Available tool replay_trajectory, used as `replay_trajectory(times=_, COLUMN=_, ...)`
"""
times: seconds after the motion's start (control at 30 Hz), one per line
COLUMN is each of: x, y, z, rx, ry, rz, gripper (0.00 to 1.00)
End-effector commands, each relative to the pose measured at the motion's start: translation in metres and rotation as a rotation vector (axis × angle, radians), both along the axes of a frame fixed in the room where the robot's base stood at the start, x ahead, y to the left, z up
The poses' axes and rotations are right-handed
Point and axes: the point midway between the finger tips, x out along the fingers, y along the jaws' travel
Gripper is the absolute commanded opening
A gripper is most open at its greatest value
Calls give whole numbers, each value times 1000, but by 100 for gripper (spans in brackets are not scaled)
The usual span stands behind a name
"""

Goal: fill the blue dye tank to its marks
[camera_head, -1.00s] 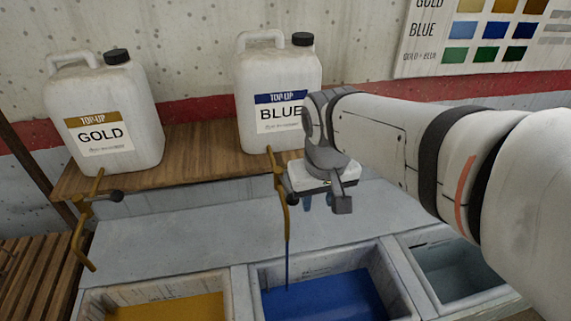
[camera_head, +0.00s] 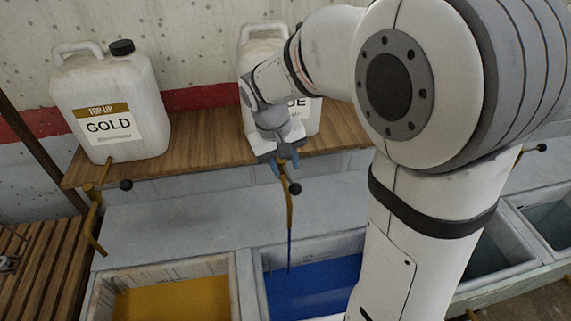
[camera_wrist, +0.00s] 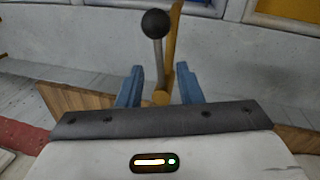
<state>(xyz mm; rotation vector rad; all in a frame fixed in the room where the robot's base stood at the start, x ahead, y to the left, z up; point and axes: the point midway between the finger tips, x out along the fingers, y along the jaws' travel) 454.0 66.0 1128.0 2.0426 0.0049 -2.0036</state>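The blue top-up jug (camera_head: 310,115) stands on the shelf, partly hidden behind my arm. Its brass tap (camera_head: 289,212) has a lever with a black ball (camera_head: 295,188), also seen in the wrist view (camera_wrist: 155,24). A thin blue stream (camera_head: 289,250) runs from the spout into the blue dye tank (camera_head: 335,245), which holds blue dye (camera_head: 305,292). My arm hides the tank's right part; I cannot read its marks. My gripper (camera_head: 286,166) is at the tap, fingers apart. In the wrist view the lever stem shows between the open fingers (camera_wrist: 160,88); contact is unclear.
The gold jug (camera_head: 112,115) stands left on the wooden shelf (camera_head: 200,150), with its own tap (camera_head: 95,215) above the gold tank (camera_head: 175,300). More tanks (camera_head: 490,255) lie to the right. A slatted wooden surface (camera_head: 35,265) is at lower left.

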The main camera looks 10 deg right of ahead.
Motion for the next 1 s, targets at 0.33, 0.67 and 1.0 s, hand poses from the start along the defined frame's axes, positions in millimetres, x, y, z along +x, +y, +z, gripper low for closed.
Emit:
replay_trajectory(times=0.33, x=0, y=-3, z=-15, rx=0, ry=-1, rz=0, gripper=33)
replay_trajectory(times=0.67, x=0, y=-3, z=-15, rx=0, ry=-1, rz=0, gripper=14)
replay_trajectory(times=1.0, x=0, y=-2, z=-15, rx=0, ry=-1, rz=2, gripper=0)
